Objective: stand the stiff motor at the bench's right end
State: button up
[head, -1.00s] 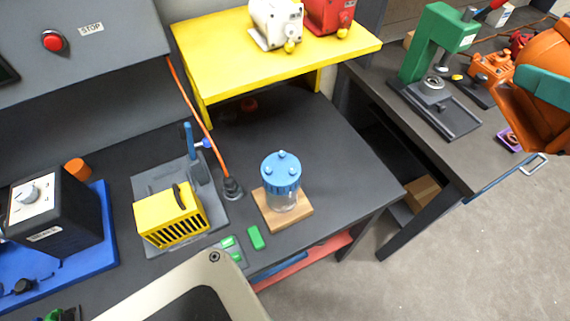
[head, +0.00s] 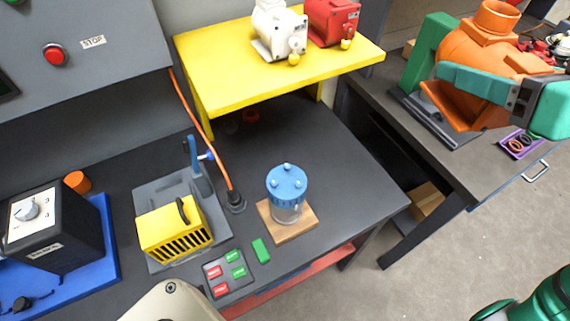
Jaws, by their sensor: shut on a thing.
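My teal gripper (head: 468,80) is at the upper right of the head view. Its visible finger lies across a large orange motor (head: 478,48) with a round flanged top, and it is shut on it. The other finger is hidden behind the motor. The motor is held up, in front of the right-hand worktop. I cannot tell whether it is the stiff one; no tag on it is readable. The dark grey bench (head: 350,160) has its right end bare. A white motor (head: 278,30) and a red motor (head: 332,20) stand on the yellow shelf (head: 240,85).
A blue-capped jar (head: 287,190) stands on a wooden block near the bench's front right. A yellow slotted box (head: 175,230), a button pad (head: 228,273) and a black dial box (head: 50,220) are further left. A green press (head: 430,45) and purple tray (head: 520,144) are on the right worktop.

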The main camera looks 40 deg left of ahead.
jog(key=w+a+f+n+g+y, duration=0.1)
jog(key=w+a+f, duration=0.2)
jog(key=f, duration=0.5)
jog(key=w+a+f, duration=0.2)
jog(key=f, duration=0.5)
jog(key=shift+s+a+f+n+g+y, duration=0.25)
jog(key=shift+a+f, duration=1)
jog(key=shift+f, duration=3.45)
jog(key=shift+s+a+f+n+g, duration=0.3)
jog(key=shift+a+f, duration=1)
jog(key=shift+f, duration=3.45)
jog(key=shift+s+a+f+n+g+y, duration=0.15)
jog(key=shift+a+f+n+g, duration=0.7)
jog(key=shift+f, duration=3.85)
jog(key=shift+a+m+t, duration=0.4)
jog(key=o, duration=2.1)
jog(key=shift+f, duration=0.25)
jog(key=shift+r, duration=0.15)
jog(key=v, duration=1.2)
